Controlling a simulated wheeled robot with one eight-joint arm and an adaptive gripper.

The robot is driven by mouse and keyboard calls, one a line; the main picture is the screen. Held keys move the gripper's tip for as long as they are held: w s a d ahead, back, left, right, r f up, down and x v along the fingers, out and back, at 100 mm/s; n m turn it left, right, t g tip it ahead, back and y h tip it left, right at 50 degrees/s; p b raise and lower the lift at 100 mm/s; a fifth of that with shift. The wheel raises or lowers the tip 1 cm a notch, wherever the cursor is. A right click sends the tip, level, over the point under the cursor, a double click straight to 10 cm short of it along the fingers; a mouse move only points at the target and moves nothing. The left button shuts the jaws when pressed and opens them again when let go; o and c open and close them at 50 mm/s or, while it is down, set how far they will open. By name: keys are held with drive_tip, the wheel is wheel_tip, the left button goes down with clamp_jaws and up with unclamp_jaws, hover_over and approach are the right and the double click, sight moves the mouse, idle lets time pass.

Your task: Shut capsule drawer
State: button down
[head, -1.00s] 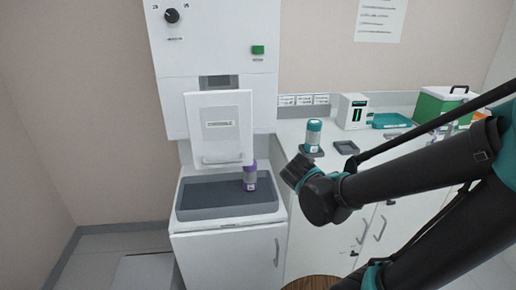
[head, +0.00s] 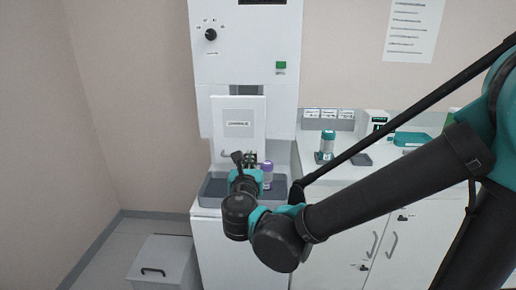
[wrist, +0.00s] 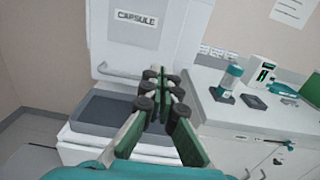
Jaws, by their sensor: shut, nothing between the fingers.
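The capsule drawer (head: 238,128) shows as a white front panel on the white tower, with a label and a bar handle low down. A dark gap shows above its top edge, and the panel appears to stand out from the tower. In the wrist view the drawer front (wrist: 137,40) reads "CAPSULE". My gripper (head: 246,161) is shut and empty, in front of the panel's lower right part. In the wrist view my gripper (wrist: 162,76) points toward that lower right edge. I cannot tell whether it touches the panel.
A purple-capped container (head: 267,172) stands in the dark tray (head: 215,188) below the drawer. A grey bin (head: 160,262) stands on the floor at left.

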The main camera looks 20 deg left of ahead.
sight(255, 135)
drive_tip(key=x, duration=1.3)
drive_tip(key=shift+w, duration=0.4)
drive_tip(key=shift+w, duration=0.1)
drive_tip(key=x, duration=2.4)
drive_tip(key=shift+d, duration=0.15)
drive_tip(key=shift+w+r, duration=0.1)
drive_tip(key=shift+w, duration=0.1)
